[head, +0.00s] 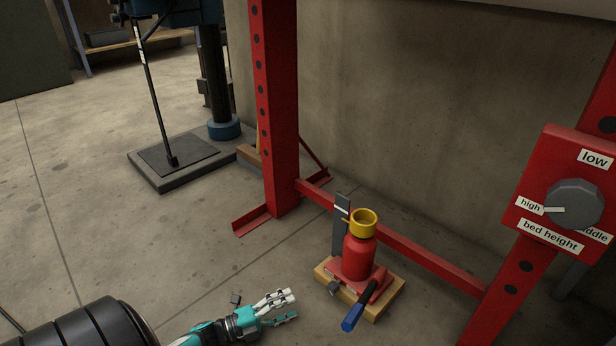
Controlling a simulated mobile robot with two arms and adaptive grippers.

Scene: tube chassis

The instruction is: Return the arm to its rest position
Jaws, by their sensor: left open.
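My left gripper (287,306) is low in the head view, just left of centre. Its fingers point right, stand apart and hold nothing. It is left of a red bottle jack (360,256) with a yellow collar (364,218) on top, with a visible gap between them. The jack stands upright on a wooden block (388,301) on the floor. A handle with a blue grip (352,317) slants down from the jack's base. My right gripper does not show.
A red press frame (273,110) stands around the jack, with a low crossbar (405,252). A "bed height" dial (574,204) on its right post points to "high". A black ribbed cylinder (85,326) is at the lower left. The concrete floor (120,240) at left is clear.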

